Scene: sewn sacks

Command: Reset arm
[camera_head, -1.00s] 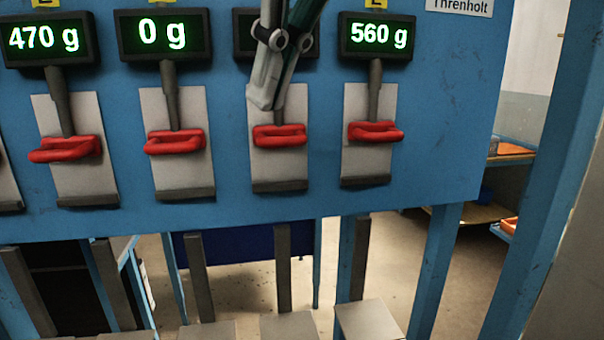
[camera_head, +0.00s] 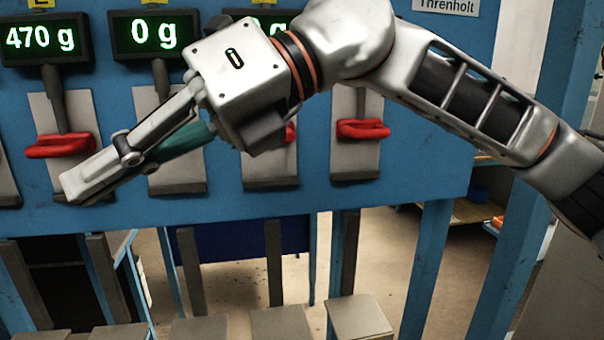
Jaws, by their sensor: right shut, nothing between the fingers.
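My right arm comes in from the right edge and reaches across the upper middle of the view. My right gripper (camera_head: 80,190) points down and to the left, with its fingers together and nothing between them. Its tip is in front of the blue panel, by the plate under the 470 g display. My left gripper is not in view.
The blue panel (camera_head: 400,190) carries a 470 g display (camera_head: 42,38) and a 0 g display (camera_head: 155,35). Red hooks show at the left (camera_head: 60,144) and at the right (camera_head: 362,129). Grey-topped blocks (camera_head: 358,316) stand below. Open floor shows behind the blue posts.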

